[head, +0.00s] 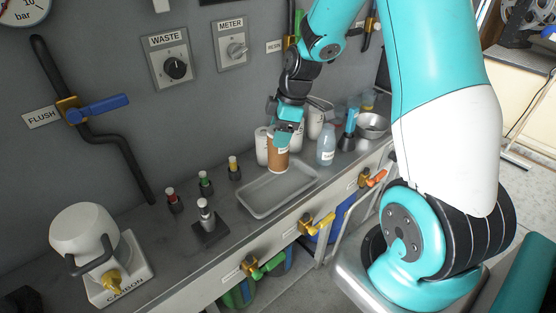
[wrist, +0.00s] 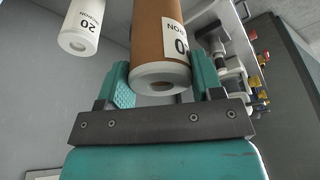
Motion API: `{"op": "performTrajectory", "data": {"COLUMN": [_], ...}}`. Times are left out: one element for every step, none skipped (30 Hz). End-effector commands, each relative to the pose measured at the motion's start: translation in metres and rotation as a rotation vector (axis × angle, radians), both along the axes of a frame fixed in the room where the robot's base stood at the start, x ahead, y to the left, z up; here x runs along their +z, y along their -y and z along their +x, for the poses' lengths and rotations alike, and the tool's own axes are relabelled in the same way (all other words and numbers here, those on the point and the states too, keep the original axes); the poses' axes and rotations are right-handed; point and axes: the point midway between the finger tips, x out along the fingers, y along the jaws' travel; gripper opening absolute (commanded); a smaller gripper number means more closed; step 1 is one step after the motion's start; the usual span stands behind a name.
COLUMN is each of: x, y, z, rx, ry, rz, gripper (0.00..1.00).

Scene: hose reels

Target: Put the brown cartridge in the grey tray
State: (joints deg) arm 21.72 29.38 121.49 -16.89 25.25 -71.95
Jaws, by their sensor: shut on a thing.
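The brown cartridge (head: 278,158) has a white label and is upright in the head view, at the far end of the tray. In the wrist view the brown cartridge (wrist: 160,40) sits between the two teal fingers of my gripper (wrist: 160,82). My gripper (head: 285,137) is shut on it near its top end. The grey tray (head: 262,208) is a shallow, empty rectangle on the counter. The cartridge's lower end overlaps the tray's far rim in the head view; whether it touches anything is unclear.
White cartridges (head: 262,146) stand just behind the brown one; one labelled 20 (wrist: 80,28) shows in the wrist view. A clear bottle (head: 326,144), a blue-topped item (head: 350,128) and a metal bowl (head: 372,125) are to the right. Several small capped vials (head: 204,184) stand left of the tray.

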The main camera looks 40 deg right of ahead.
Motion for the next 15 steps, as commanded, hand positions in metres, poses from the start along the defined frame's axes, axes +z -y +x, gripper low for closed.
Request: {"op": "performTrajectory", "data": {"x": [-0.014, -0.021, -0.029, -0.035, -0.04, -0.045, -0.048, -0.05, -0.053, -0.055, -0.058, -0.064, -0.069, -0.073, -0.079], "y": [-0.001, -0.001, -0.001, -0.002, -0.002, -0.002, -0.002, -0.002, -0.002, -0.002, -0.003, -0.003, -0.003, -0.003, -0.003], "z": [-0.001, -0.001, -0.001, -0.001, 0.0, 0.0, 0.0, 0.001, 0.001, 0.0, 0.0, 0.0, 0.0, 0.0, 0.0], "rx": [0.002, 0.002, 0.001, 0.002, 0.002, 0.003, 0.003, 0.003, 0.004, 0.004, 0.005, 0.004, 0.004, 0.004, 0.004], "ry": [-0.007, -0.005, -0.004, -0.005, -0.003, -0.003, -0.001, 0.0, 0.0, -0.001, -0.002, -0.002, -0.003, -0.003, -0.003], "rz": [0.003, 0.003, 0.003, 0.003, 0.002, 0.002, 0.001, 0.001, 0.0, 0.0, 0.001, 0.001, 0.001, 0.001, 0.001], "gripper": [0.13, 0.13, 0.13, 0.13, 0.13, 0.13, 0.13, 0.13, 0.13, 0.13, 0.13, 0.13, 0.13, 0.13, 0.13]}}
